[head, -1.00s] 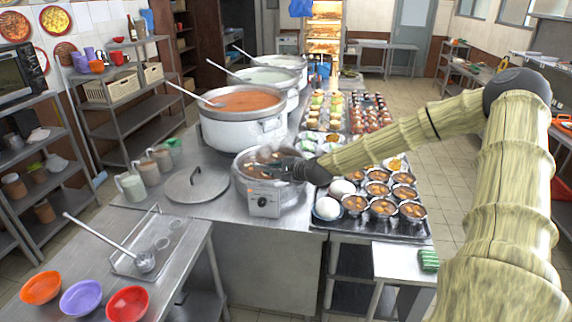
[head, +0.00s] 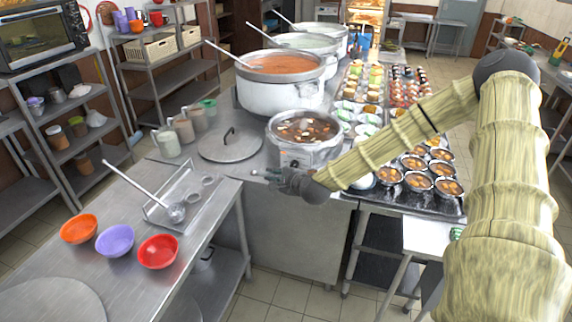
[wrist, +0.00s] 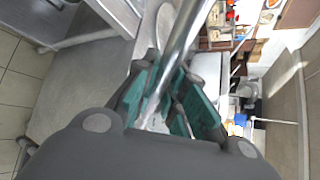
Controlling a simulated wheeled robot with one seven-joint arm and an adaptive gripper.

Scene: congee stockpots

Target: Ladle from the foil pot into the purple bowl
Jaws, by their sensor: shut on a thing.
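The purple bowl (head: 115,240) stands on the near left steel table, between an orange bowl and a red bowl. A silvery pot (head: 303,146) of brown stew with pale pieces, apparently the foil pot, stands on the middle counter. My gripper (head: 275,178) is in front of this pot, near the counter's front edge. In the wrist view its teal fingers (wrist: 170,100) are shut around a shiny metal rod (wrist: 181,50), apparently a ladle handle. The bowl end of that ladle cannot be made out, so I cannot tell whether it holds anything.
Another ladle (head: 130,184) rests in a steel tray (head: 157,213) behind the bowls. An orange bowl (head: 79,229) and a red bowl (head: 158,251) flank the purple one. A lid (head: 230,148) lies left of the pot. Large stockpots (head: 280,94) stand behind; filled cups (head: 418,181) stand right.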

